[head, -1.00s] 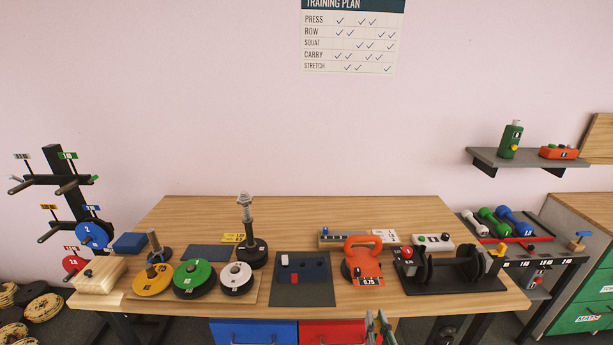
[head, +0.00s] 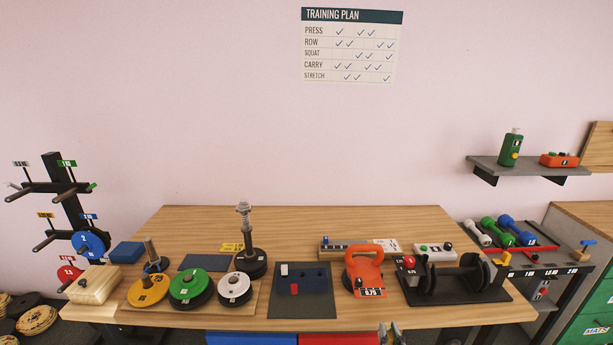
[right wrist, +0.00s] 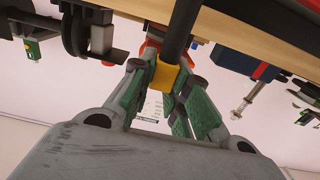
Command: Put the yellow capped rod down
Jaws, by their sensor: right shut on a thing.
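The yellow capped rod shows in the right wrist view as a dark rod (right wrist: 182,35) with a yellow cap (right wrist: 166,76). My right gripper (right wrist: 168,82) is shut on it, with a green-padded finger on each side of the yellow cap. In the head view only the tips of my right gripper (head: 391,334) show at the bottom edge, in front of the table's front edge. The rod cannot be made out there. My left gripper is in neither view.
The wooden table (head: 300,218) holds a board with weight plates (head: 190,286), a dark mat (head: 303,309), an orange kettlebell (head: 364,270) and a dumbbell on a black stand (head: 455,294). Blue (head: 250,339) and red (head: 338,339) drawer fronts lie below.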

